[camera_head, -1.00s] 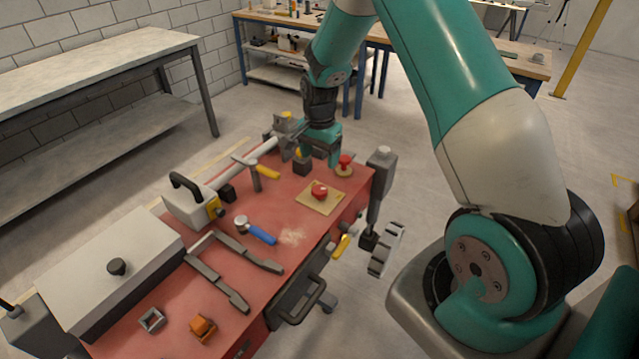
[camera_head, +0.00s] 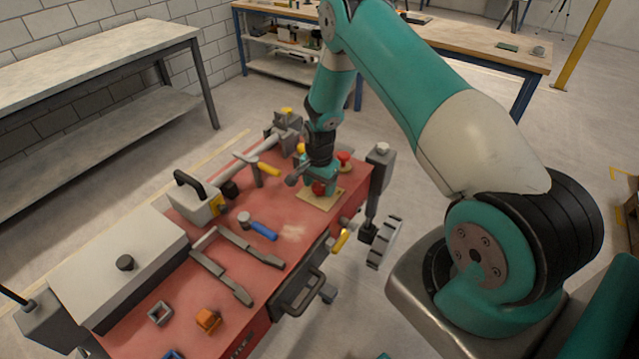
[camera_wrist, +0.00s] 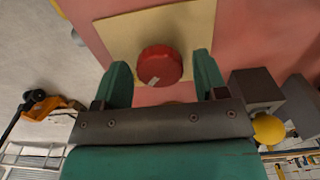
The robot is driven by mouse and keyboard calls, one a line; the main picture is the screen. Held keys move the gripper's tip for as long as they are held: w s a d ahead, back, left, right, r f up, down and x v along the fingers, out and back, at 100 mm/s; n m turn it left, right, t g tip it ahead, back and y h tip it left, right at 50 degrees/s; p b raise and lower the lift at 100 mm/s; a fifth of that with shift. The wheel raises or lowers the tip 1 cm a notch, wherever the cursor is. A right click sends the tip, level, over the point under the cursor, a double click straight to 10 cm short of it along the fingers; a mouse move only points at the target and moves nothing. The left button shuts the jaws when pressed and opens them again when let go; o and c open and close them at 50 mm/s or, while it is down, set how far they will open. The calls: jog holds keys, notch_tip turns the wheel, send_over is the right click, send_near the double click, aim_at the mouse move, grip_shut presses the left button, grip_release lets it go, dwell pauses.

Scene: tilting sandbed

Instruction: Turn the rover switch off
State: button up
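The rover (camera_head: 285,215) has a red top deck. A red round knob (camera_head: 319,188) sits on a square beige plate (camera_head: 318,203) near the deck's right end. It also shows in the wrist view (camera_wrist: 161,62), with a small pale mark on its side. My gripper (camera_head: 318,190) is right over the knob, pointing down. In the wrist view, my gripper (camera_wrist: 163,75) is open, one green finger on each side of the knob with a gap to each. I cannot tell whether the fingers reach down beside it. The knob is partly hidden in the head view.
A second red button (camera_head: 344,157) stands close behind my gripper.

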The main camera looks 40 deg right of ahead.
jog(key=c, duration=0.7)
jog(key=shift+n+b, duration=0.4)
jog(key=n+b, duration=0.2)
jog(key=shift+f+n, duration=0.15)
jog(key=shift+n, duration=0.25)
jog(key=n+b, duration=0.3)
jog(key=n, duration=0.2)
jog(key=n+b, duration=0.2)
jog(key=n, duration=0.3)
jog(key=n+b, duration=0.1)
jog(key=n, duration=0.3)
jog(key=shift+r, duration=0.2)
jog(key=shift+n, duration=0.3)
